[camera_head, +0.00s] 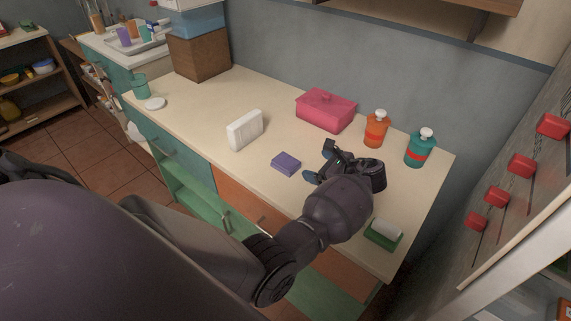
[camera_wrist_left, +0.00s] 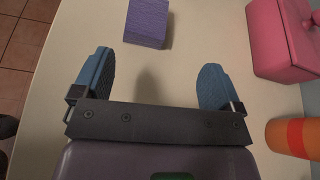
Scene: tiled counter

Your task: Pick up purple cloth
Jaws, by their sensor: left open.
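The purple cloth (camera_head: 286,164) is a small folded block lying on the counter, left of my left gripper in the head view. In the left wrist view the cloth (camera_wrist_left: 146,22) lies at the top, ahead of the fingers and a little left of the midline between them. My left gripper (camera_head: 319,162) is above the counter, its blue fingertips apart with nothing between them. In the left wrist view the two blue fingers (camera_wrist_left: 155,82) are wide apart, with bare counter between them. My right gripper is not in view.
On the counter (camera_head: 222,98) are a pink lidded box (camera_head: 325,111), an orange bottle (camera_head: 376,131), a teal bottle (camera_head: 420,150), a white pack (camera_head: 245,130) and a green tray with a white roll (camera_head: 383,234). The counter around the cloth is bare.

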